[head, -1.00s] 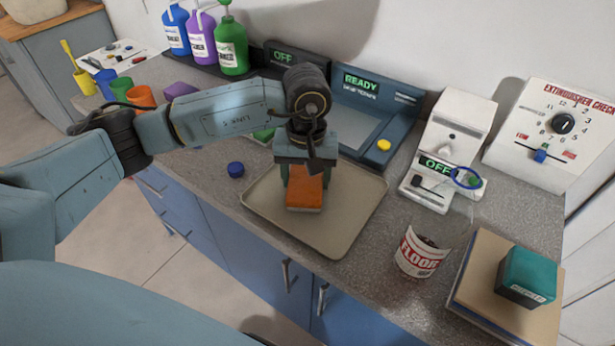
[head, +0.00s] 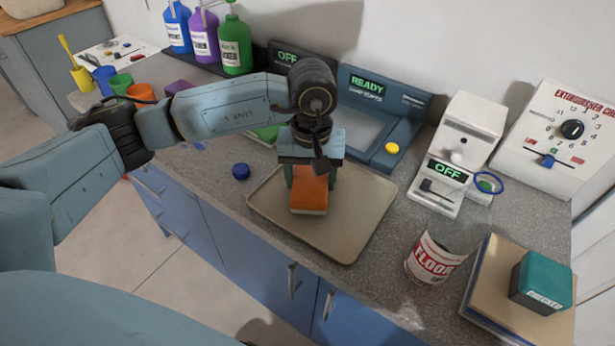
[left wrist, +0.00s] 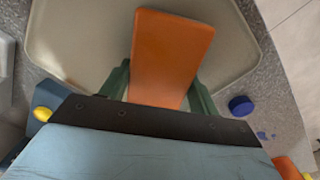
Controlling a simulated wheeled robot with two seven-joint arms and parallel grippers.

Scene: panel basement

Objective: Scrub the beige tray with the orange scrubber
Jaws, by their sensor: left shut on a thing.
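The beige tray (head: 345,239) lies on the grey counter near its front edge. My left gripper (head: 311,184) is over the left part of the tray, pointing down. It is shut on the orange scrubber (head: 309,194), a block with a paler lower edge. In the left wrist view the scrubber (left wrist: 168,55) stands out between the green fingers, with the tray (left wrist: 85,45) behind it. The scrubber is at or just above the tray's surface; I cannot tell if it touches. My right gripper is not in view.
A blue cap (head: 241,171) lies left of the tray. A tin labelled FLOOR (head: 430,261) stands to its right, beside boards with a teal box (head: 541,281). Behind are a READY scale (head: 378,120), an OFF device (head: 455,155) and several bottles (head: 236,45).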

